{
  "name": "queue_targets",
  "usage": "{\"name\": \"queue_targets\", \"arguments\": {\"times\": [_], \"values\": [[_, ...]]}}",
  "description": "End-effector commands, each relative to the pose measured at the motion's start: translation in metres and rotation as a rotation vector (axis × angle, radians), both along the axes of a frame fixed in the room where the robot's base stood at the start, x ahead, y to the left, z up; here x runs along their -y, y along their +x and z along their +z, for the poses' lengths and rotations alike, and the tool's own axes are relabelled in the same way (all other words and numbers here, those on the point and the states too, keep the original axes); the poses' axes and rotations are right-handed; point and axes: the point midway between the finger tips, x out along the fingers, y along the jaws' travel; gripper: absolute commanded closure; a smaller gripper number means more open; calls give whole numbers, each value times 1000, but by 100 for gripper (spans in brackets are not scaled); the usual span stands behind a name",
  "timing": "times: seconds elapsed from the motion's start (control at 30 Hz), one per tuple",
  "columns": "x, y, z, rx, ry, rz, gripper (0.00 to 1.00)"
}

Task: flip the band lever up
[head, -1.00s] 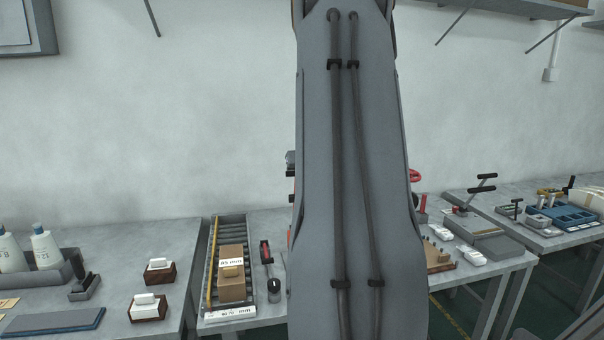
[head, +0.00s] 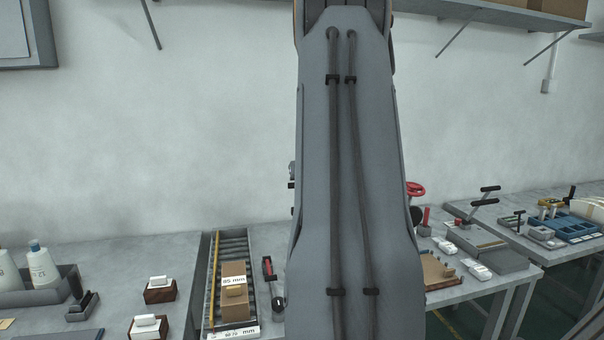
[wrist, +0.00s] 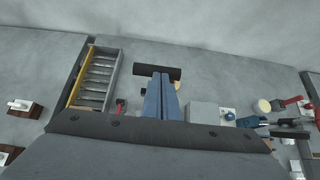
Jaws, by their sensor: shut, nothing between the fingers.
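A small lever with a red handle (head: 268,268) stands beside the roller tray in the head view, partly hidden by my arm. A red part (wrist: 121,104) shows by the tray in the wrist view too. Other red levers (wrist: 291,101) lie at the right there. I cannot tell which is the band lever. My gripper (wrist: 158,78) is shut, its blue-grey fingers side by side with nothing between them. A dark crossbar (wrist: 143,71) shows at their tips; I cannot tell whether they touch it. The head view hides my gripper behind my arm.
A roller tray (head: 212,300) holds a cardboard box (head: 234,305). White blocks on wooden bases (head: 160,294) stand left of it. A red handwheel (head: 415,188) shows right of my arm. A grey block (wrist: 202,114) stands right of my fingers.

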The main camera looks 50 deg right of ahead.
Motion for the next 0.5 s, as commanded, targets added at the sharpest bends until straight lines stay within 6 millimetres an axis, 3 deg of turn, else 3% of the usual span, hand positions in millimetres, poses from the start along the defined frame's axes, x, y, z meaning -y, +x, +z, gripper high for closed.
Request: {"name": "queue_targets", "arguments": {"times": [0.5], "values": [[6,16,53,2,-3,11,100]]}}
